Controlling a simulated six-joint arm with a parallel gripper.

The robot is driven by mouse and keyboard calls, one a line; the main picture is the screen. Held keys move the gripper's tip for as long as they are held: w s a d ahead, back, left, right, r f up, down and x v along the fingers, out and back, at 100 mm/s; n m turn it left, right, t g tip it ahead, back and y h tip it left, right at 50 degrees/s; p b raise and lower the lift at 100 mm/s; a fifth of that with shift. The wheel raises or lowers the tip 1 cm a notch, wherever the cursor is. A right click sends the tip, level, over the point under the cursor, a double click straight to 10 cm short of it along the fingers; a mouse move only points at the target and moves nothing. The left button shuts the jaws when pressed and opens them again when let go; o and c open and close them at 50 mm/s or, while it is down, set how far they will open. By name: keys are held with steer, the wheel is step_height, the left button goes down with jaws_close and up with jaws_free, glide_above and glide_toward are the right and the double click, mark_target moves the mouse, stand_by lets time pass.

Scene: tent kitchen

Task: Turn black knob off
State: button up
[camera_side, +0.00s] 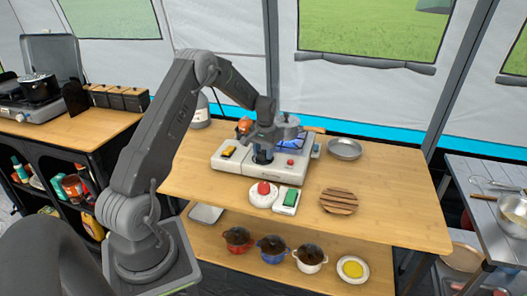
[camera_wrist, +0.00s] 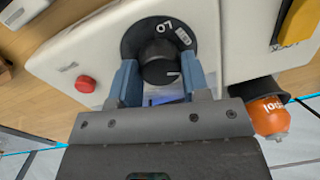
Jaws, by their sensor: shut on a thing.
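The black knob (camera_wrist: 158,50) sits on a round black dial marked "LO" on the white stove (camera_wrist: 75,50). My gripper (camera_wrist: 161,68) is shut on the knob, with one blue-grey finger on each side of it in the wrist view. A short light mark shows on the knob's edge. In the side view my gripper (camera_side: 263,158) is low at the front of the stove (camera_side: 240,163) and hides most of the knob. A blue flame (camera_side: 287,143) burns under a grey pan (camera_side: 286,124) at the stove's right part.
An orange gas canister (camera_side: 244,124) stands behind the stove; a yellow switch (camera_side: 228,152) and a red button (camera_side: 290,162) flank my gripper. In front are a round white device with a red top (camera_side: 263,192), a green-switch box (camera_side: 289,202) and a wooden trivet (camera_side: 339,201). A metal plate (camera_side: 345,149) lies right.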

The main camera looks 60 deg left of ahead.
mark_target(263, 154)
steer(key=m, duration=1.3)
steer(key=shift+s+t, duration=0.1)
steer(key=shift+t, duration=0.3)
steer(key=shift+m, duration=0.4)
steer(key=o, duration=0.9)
steer(key=shift+d+r, duration=0.1)
steer(key=r, duration=1.3)
steer(key=shift+s+d+r, duration=0.2)
steer(key=shift+d+r, duration=0.1)
